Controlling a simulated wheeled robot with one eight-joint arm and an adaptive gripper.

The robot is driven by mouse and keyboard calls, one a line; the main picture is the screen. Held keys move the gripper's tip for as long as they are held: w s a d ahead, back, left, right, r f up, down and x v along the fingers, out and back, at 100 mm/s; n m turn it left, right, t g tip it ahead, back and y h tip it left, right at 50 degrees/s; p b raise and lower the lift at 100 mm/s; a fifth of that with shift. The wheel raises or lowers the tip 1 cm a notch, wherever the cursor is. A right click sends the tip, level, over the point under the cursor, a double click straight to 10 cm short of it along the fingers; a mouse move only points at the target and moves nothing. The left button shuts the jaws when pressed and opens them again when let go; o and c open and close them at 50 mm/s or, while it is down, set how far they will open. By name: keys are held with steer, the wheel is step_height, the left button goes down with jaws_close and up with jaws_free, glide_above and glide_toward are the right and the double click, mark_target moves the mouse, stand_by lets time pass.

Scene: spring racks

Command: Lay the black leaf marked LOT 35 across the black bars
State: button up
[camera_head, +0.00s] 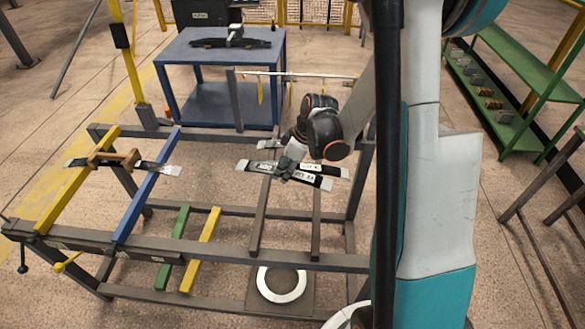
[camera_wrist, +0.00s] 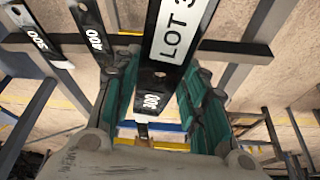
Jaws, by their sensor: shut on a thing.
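The black leaf with a white LOT label (camera_head: 308,179) has pale ends and lies over the right part of the rack, above the dark bars (camera_head: 260,215). In the wrist view the leaf (camera_wrist: 153,88) runs up from between the fingers; its label reads LOT 3, with the rest cut off. My gripper (camera_head: 284,174) is shut on this leaf near one end; its teal fingers (camera_wrist: 155,103) stand either side of it. The leaf crosses in front of a dark bar (camera_wrist: 232,48); I cannot tell whether they touch.
Other black leaves (camera_head: 325,167) lie close by; two show marks like 400 (camera_wrist: 93,38) and 500 (camera_wrist: 38,38). A blue table (camera_head: 220,92) stands behind.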

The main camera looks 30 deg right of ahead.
mark_target(303, 171)
steer(key=shift+s+d+f+n+g, duration=0.1)
steer(key=shift+d+f+n+g, duration=0.15)
steer(key=shift+d+n, duration=0.35)
steer(key=shift+s+d+f+n+g, duration=0.15)
steer(key=shift+d+f+n, duration=0.2)
steer(key=shift+d+n, duration=0.25)
steer(key=shift+f+b, duration=0.15)
steer(key=shift+b, duration=0.15)
step_height(303, 171, down, 7)
steer(key=b, duration=0.6)
steer(key=shift+f+b, duration=0.7)
steer(key=shift+f, duration=0.05)
steer(key=o, duration=1.3)
steer(key=shift+c, duration=0.2)
steer(key=shift+r, duration=0.1)
steer(key=v, duration=1.1)
steer(key=shift+d+r, duration=0.25)
steer(key=shift+r, duration=0.1)
